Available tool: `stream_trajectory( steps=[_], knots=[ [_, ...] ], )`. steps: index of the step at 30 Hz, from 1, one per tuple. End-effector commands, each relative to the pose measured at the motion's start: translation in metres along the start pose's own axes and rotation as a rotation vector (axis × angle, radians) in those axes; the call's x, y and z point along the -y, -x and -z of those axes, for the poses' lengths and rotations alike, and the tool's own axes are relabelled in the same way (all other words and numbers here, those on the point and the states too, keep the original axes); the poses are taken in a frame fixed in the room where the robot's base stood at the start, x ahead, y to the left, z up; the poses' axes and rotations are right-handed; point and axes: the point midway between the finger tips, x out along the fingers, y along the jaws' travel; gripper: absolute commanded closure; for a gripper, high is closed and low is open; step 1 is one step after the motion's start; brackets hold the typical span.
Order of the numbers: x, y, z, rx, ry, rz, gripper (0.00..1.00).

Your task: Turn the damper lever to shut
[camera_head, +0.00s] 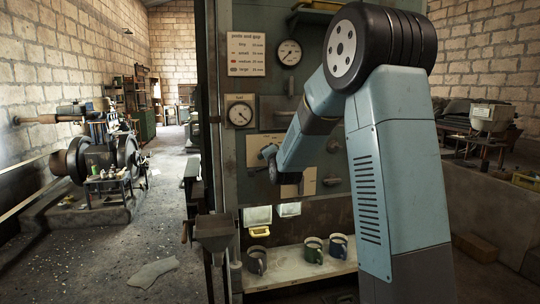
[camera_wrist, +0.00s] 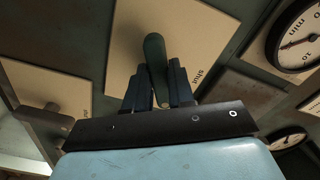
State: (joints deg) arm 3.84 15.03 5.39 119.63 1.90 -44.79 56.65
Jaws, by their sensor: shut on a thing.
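The damper lever (camera_wrist: 155,58) shows in the wrist view as a dark green rounded handle against a cream plate (camera_wrist: 208,28). The word "shut" is printed on the plate to the right of the handle. My gripper (camera_wrist: 159,80) is shut on the handle, with one dark finger on each side of it. The lever's pivot is not clear. In the head view, my arm reaches to a cream plate (camera_head: 255,141) on the grey-green panel, and I cannot make out the lever there.
Round gauges (camera_head: 240,111) and a printed card (camera_head: 246,54) are on the panel around my arm. Below, several mugs (camera_head: 313,250) stand on a pale shelf (camera_head: 290,276). A vise (camera_head: 214,232) stands at the panel's left. The floor further left is mostly open.

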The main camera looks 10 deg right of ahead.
Motion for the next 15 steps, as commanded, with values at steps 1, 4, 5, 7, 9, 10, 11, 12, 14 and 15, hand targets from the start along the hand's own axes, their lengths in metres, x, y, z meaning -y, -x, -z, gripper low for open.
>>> stream_trajectory(
  steps=[1,4,5,7,9,10,11,12,14,15],
  knots=[
    [-0.0041,0.0006,-0.0005,0.002,0.002,-0.008,1.00],
    [-0.0043,0.0007,-0.0008,0.002,0.007,-0.009,1.00],
    [-0.0044,0.0007,-0.0008,0.002,0.009,-0.009,1.00],
    [-0.0045,0.0007,-0.0010,0.003,0.015,-0.009,1.00],
    [-0.0046,0.0008,-0.0012,0.003,0.021,-0.009,1.00],
    [-0.0047,0.0008,-0.0013,0.003,0.024,-0.009,1.00],
    [-0.0047,0.0008,-0.0014,0.003,0.028,-0.009,1.00],
    [-0.0048,0.0008,-0.0014,0.004,0.033,-0.010,1.00],
    [-0.0049,0.0009,-0.0016,0.004,0.044,-0.010,1.00],
    [-0.0050,0.0009,-0.0017,0.004,0.054,-0.010,1.00]
  ],
)
